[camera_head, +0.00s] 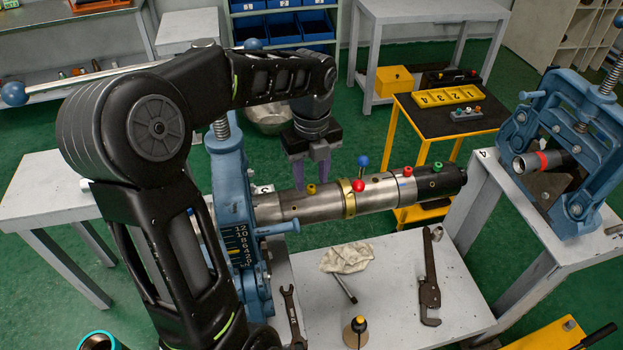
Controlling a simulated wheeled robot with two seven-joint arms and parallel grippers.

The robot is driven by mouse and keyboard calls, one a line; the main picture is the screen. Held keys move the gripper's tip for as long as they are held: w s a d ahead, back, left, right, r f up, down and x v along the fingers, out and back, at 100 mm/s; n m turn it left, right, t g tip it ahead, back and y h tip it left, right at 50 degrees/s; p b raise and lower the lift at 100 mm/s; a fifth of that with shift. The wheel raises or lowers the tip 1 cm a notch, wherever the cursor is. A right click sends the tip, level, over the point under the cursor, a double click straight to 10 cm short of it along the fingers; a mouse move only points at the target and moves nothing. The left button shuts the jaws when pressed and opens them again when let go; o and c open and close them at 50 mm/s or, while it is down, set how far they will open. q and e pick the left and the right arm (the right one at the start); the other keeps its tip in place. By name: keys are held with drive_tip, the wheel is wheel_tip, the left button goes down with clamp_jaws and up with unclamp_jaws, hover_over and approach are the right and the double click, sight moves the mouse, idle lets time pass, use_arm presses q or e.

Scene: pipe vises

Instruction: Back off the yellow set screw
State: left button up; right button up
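The yellow set screw (311,189) stands on the upper side of a steel pipe (385,193), towards its left end. The pipe lies across the picture, held at the left by a blue pipe vise (232,185). Along the pipe also sit a red ball (358,186), a blue ball (363,160), a red screw (407,171) and a green screw (437,167). My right gripper is out of view.
The white bench (400,300) below holds a rag (347,258), a pipe wrench (429,285) and a spanner (292,315). A second blue vise (580,130) stands at the right. A yellow cart (440,125) with a numbered tray stands behind.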

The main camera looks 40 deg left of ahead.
use_arm(q)
drive_tip(key=shift+f, duration=0.9)
drive_tip(key=shift+c, duration=0.4)
clamp_jaws()
